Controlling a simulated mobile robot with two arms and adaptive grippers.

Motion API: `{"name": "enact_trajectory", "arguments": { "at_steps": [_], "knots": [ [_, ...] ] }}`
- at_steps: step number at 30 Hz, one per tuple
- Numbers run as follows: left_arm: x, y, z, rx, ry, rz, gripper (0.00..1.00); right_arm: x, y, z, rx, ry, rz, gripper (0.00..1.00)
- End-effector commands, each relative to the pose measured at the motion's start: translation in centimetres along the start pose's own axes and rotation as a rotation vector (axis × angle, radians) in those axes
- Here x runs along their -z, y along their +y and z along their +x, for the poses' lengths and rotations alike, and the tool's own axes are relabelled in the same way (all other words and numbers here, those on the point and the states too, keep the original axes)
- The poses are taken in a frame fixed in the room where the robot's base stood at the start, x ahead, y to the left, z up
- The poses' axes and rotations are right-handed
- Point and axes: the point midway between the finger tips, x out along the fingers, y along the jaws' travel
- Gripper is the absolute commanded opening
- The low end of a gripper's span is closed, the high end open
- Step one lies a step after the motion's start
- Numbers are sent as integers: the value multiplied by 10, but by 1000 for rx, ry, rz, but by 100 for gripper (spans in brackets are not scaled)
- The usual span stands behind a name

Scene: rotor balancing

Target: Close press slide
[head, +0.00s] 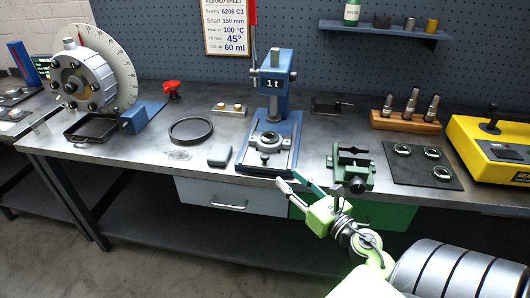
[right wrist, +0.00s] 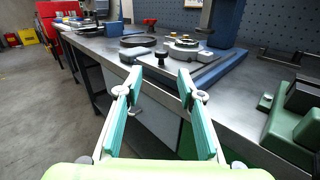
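The blue press (head: 276,84), marked "1t", stands at the middle of the bench. Its slide (head: 268,140), a pale plate with a round seat on it, lies on the blue base under the ram. A small dark knob (head: 265,157) is at the slide's front; it also shows in the right wrist view (right wrist: 160,57). My right gripper (head: 296,183) is in front of the bench edge, below and right of the press base. In the right wrist view its fingers (right wrist: 159,80) are apart and empty, with the knob beyond the gap, not touched. My left gripper is not in view.
A grey block (head: 219,155) and a dark ring (head: 191,129) lie left of the press. A green vise (head: 352,170) stands close on its right. The bench's front edge (right wrist: 150,95) lies beneath the right fingers. Drawers (head: 228,193) are below.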

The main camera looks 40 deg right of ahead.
Motion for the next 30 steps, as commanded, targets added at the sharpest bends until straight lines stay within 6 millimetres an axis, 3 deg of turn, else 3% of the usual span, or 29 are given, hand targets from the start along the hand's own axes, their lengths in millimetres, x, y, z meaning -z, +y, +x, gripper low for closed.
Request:
{"name": "enact_trajectory", "arguments": {
  "at_steps": [5,21,30],
  "knots": [
    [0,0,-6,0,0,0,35,-1,-4,9,2,7,-63,35],
    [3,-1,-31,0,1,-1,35,-1,-3,105,2,4,-56,35],
    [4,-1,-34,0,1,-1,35,1,-3,136,2,6,-57,35]
  ]
}}
